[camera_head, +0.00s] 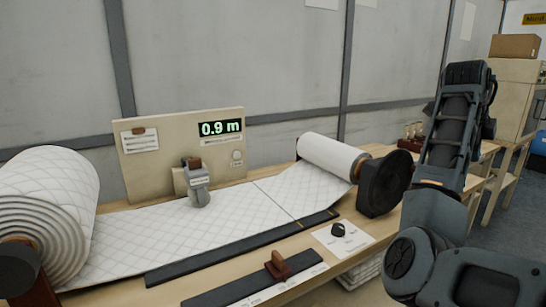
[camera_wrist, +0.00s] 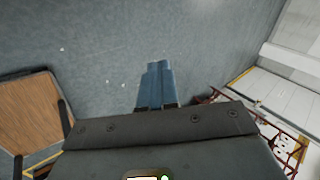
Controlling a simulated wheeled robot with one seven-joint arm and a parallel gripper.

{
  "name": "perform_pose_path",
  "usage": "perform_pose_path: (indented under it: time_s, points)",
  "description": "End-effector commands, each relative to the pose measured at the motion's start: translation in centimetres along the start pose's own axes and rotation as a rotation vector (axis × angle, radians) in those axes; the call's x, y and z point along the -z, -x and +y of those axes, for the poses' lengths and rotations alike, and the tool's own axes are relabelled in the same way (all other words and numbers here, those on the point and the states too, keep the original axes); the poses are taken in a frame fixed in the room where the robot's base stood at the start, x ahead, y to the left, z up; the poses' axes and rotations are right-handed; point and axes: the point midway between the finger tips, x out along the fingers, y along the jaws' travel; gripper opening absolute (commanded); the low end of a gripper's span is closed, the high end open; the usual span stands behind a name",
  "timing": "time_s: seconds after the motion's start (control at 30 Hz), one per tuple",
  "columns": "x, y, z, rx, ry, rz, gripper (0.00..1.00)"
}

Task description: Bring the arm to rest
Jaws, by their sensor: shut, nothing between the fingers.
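My arm is raised at the right of the head view, folded and clear of the bench. My gripper (camera_wrist: 157,82) shows in the wrist view as two blue-grey fingers pressed together, with nothing between them. It points out over the grey floor (camera_wrist: 100,65) and touches nothing that I can see. In the head view I cannot make out the fingertips.
A wooden bench (camera_head: 375,231) carries a large wadding roll (camera_head: 50,190) and a smaller roll (camera_head: 328,155) with quilted sheet (camera_head: 160,230) stretched between. A display board (camera_head: 150,165) reads 0.9 m. A red-handled bar (camera_head: 230,290) lies in front. Shelving with a cardboard box (camera_head: 515,46) stands behind my arm.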

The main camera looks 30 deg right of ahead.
Motion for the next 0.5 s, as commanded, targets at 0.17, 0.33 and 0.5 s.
perform_pose_path:
  time_s: [0.17,0.33,0.5]
  points:
    - [-0.7,-2.5,2.5,0.075,0.138,0.015,0.0]
    - [-1.4,-5.5,6.1,0.185,0.346,0.028,0.0]
    - [-2.2,-8.1,10.9,0.318,0.602,0.03,0.0]
